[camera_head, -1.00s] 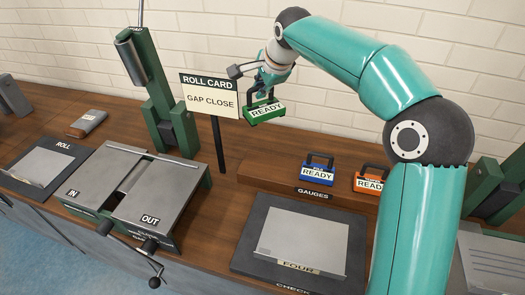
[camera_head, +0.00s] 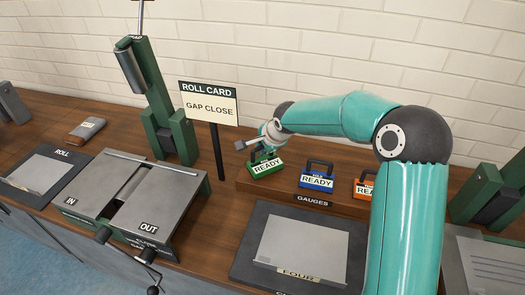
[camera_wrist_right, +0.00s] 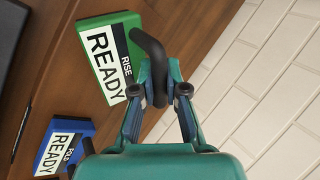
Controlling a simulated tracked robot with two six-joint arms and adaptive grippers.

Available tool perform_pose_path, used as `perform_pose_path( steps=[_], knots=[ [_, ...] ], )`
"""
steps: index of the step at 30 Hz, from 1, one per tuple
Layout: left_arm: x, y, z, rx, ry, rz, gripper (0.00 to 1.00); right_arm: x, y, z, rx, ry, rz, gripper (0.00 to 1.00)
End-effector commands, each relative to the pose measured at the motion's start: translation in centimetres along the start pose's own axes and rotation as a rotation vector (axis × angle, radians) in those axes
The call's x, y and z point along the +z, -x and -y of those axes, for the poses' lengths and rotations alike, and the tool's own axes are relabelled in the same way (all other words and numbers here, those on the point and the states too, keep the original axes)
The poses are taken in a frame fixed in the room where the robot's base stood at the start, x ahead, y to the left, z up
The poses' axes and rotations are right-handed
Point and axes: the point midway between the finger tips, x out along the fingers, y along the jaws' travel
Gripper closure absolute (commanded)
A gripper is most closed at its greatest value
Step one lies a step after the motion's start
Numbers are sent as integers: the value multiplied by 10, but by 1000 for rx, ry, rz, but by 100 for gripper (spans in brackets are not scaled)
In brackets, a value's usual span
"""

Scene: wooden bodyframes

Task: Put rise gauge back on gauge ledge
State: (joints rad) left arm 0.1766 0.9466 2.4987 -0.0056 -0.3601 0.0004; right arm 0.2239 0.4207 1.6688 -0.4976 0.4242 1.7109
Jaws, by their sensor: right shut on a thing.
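The rise gauge is a green block with a READY label and a dark handle (camera_head: 267,168). In the head view it is at the left end of the wooden gauge ledge (camera_head: 245,183), left of the blue gauge; whether its base touches the ledge is hard to tell. My right gripper (camera_head: 262,150) is shut on its handle from above. In the right wrist view the word RISE shows on the green gauge (camera_wrist_right: 111,55), and the gripper's fingers (camera_wrist_right: 162,98) close around the dark handle. My left gripper is not in view.
A blue gauge (camera_head: 317,178) and an orange gauge (camera_head: 365,187), partly hidden by my right arm, stand on the ledge to the right. The ROLL CARD sign (camera_head: 209,104) stands close on the left. A grey plate on a dark board (camera_head: 245,262) lies in front.

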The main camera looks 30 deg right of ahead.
Motion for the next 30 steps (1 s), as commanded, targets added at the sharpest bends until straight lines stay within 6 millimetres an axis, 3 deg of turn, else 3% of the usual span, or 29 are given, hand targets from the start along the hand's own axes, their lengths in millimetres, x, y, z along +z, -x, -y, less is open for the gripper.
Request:
perform_pose_path(
  steps=[3, 10, 11, 15, 25, 30],
  knots=[
    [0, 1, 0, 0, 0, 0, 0, 0, -10, -7, 0, 0, 1, 100],
    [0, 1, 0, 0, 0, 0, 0, 0, -12, -8, -2, 0, 0, 100],
    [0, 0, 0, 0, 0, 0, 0, 0, -13, -9, 0, 0, 1, 84],
    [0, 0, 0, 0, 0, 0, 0, 0, -13, -9, 0, 0, 1, 63],
    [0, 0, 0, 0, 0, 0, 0, 0, -11, -8, -1, 0, 0, 63],
    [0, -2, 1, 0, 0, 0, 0, 0, 3, -7, -5, 0, 0, 63]
  ],
)
